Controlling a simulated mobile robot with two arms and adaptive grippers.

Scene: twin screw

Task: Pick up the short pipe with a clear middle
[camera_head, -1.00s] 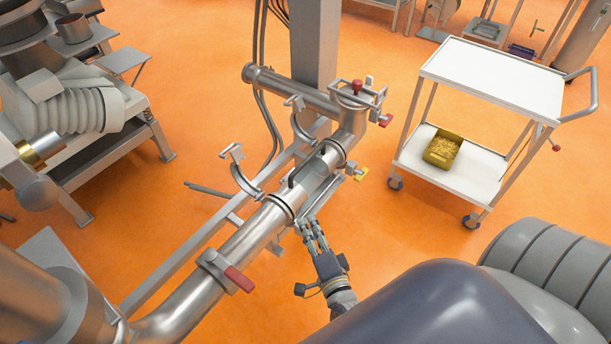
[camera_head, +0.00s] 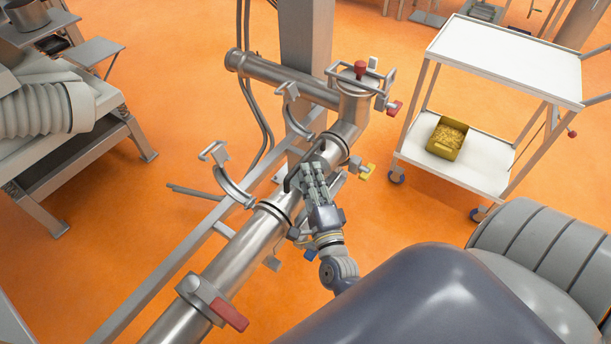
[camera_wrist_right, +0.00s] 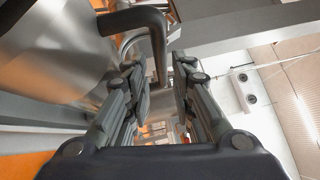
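The short pipe (camera_head: 327,156) lies in the steel pipe line, between two clamps that hang open. My right gripper (camera_head: 307,172) is over it and hides most of its middle, so I cannot see the clear part well. A dark bent handle (camera_wrist_right: 136,22) reaches between the fingers in the right wrist view. The right fingers (camera_wrist_right: 160,95) stand apart on either side of the handle's end, with gaps showing. A large steel surface, likely the pipe (camera_wrist_right: 55,50), fills the left of that view. My left gripper is not in view.
The open clamps (camera_head: 230,180) and (camera_head: 293,108) stick up behind the line. A closed red-handled clamp (camera_head: 210,300) is lower on it. A grey column (camera_head: 306,50) stands behind. A white trolley (camera_head: 510,60) with a yellow bin (camera_head: 447,138) is at the right.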

